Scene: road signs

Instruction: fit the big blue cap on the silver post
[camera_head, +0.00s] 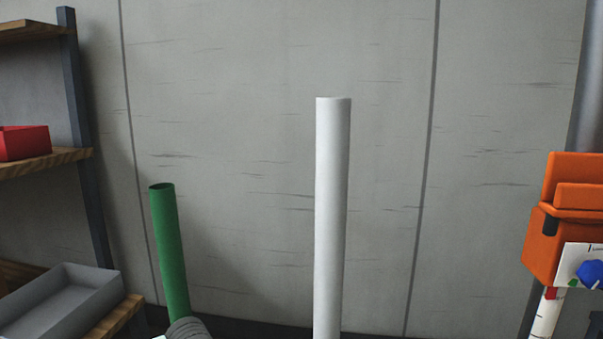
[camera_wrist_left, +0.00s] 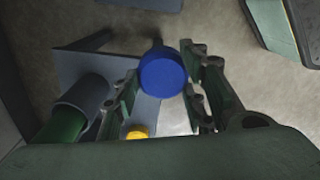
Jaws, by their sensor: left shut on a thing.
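The pale silver post (camera_head: 332,220) stands upright in the middle of the head view, its top end free and its foot below the picture. In the left wrist view my left gripper (camera_wrist_left: 163,82) is shut on a round blue cap (camera_wrist_left: 162,72), held between its fingers. The post cannot be made out in that view, so the gap between cap and post cannot be told. My left gripper does not show clearly in the head view. My right gripper is in neither view.
A green post (camera_head: 170,250) with an open top stands to the left. A yellow cap (camera_wrist_left: 138,133) lies below in the left wrist view. Shelves with a red box (camera_head: 24,143) and a grey tray (camera_head: 65,295) are at left. An orange box (camera_head: 560,225) is at right.

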